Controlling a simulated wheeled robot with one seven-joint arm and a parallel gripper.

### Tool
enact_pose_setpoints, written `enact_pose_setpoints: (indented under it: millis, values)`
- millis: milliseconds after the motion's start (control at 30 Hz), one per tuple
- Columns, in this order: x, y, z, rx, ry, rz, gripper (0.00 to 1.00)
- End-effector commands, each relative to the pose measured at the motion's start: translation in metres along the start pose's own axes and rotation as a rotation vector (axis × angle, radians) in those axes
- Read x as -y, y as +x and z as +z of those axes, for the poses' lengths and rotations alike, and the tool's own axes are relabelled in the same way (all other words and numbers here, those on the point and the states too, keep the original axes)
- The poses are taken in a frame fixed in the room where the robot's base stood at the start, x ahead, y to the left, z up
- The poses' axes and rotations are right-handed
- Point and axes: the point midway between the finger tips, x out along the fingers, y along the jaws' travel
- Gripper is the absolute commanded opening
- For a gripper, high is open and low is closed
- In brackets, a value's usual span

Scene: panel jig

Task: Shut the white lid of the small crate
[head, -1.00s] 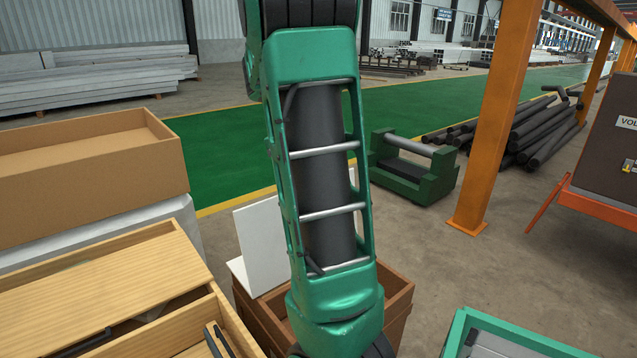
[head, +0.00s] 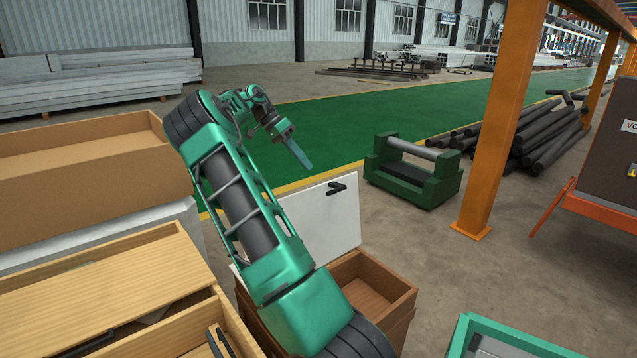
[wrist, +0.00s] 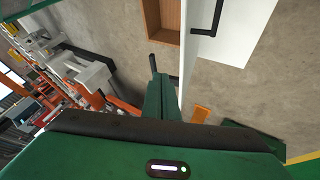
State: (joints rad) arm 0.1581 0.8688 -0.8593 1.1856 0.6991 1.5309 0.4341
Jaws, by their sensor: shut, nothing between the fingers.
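The small brown crate (head: 372,284) stands on the floor, its open top partly hidden by my arm. Its white lid (head: 325,218) stands up at the crate's back, open, with a black handle (head: 337,187) near its top right corner. My gripper (head: 300,158) is shut and empty, pointing down to the right, above and left of the lid's top edge and apart from the handle. In the wrist view, the shut fingers (wrist: 160,95) show near the white lid (wrist: 238,32), the black handle (wrist: 208,18) and part of the crate (wrist: 163,30).
A wooden drawer unit (head: 120,285) and a cardboard box (head: 90,165) stand at the left. A green-rimmed container (head: 465,335) is at the lower right. A green stand (head: 413,168) and an orange post (head: 497,120) are behind, with bare floor between.

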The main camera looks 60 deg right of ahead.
Motion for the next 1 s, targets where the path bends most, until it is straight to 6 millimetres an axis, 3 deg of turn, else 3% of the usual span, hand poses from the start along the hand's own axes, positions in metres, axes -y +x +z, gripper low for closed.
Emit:
enact_pose_setpoints:
  millis: [167,600,1000]
  values:
    - [0.000,0.015,0.000,0.001,0.004,0.002,0.00]
    - [0.000,0.085,-0.001,0.001,0.003,0.002,0.00]
    - [0.000,0.099,-0.001,0.000,0.003,0.000,0.00]
